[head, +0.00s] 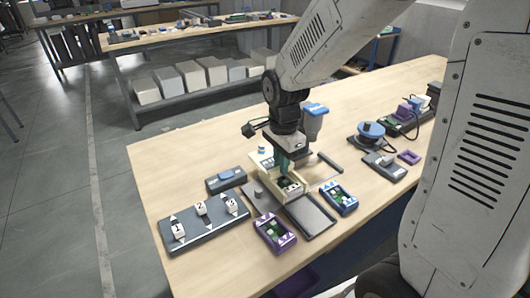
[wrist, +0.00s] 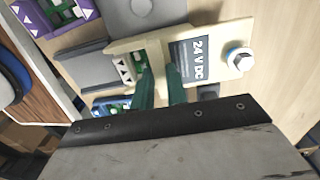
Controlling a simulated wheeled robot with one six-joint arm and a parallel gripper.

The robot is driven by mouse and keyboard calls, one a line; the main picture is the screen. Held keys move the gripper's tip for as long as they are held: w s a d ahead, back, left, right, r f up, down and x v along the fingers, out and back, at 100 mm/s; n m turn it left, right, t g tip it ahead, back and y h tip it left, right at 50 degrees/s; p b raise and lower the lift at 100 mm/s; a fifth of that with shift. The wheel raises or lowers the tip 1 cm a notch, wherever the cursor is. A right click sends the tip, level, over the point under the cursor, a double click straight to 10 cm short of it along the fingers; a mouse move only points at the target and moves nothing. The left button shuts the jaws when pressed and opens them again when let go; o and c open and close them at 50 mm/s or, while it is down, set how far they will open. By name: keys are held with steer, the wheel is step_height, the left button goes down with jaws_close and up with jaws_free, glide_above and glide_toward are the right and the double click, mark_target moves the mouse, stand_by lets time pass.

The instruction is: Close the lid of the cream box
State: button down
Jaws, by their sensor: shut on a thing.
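The cream box (head: 291,194) stands on a dark grey base on the bench. It is partly open, with green and dark parts showing inside; its opening also shows in the wrist view (wrist: 124,66). The cream lid (wrist: 222,66) bears a dark "24 V DC" label and a blue-and-white knob, and lies off to one side of the opening. In the head view the lid (head: 264,161) is partly hidden behind my gripper. My gripper (wrist: 161,72) points down with its green fingers shut on a cream strip at the lid's edge beside the opening; the exact contact is partly hidden.
A purple tray (head: 275,245) and a blue tray (head: 354,201) stand close by. Bare bench (head: 160,168) lies at far left.

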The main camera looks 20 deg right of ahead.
steer(key=shift+s+d, duration=0.2)
steer(key=shift+s, duration=0.75)
steer(key=shift+s+d, duration=0.15)
steer(key=shift+s, duration=0.75)
steer(key=shift+s+d, duration=0.2)
steer(key=shift+s, duration=0.75)
steer(key=c, duration=1.5)
jaws_free()
steer(key=shift+o, duration=0.2)
step_height(320, 180, up, 6)
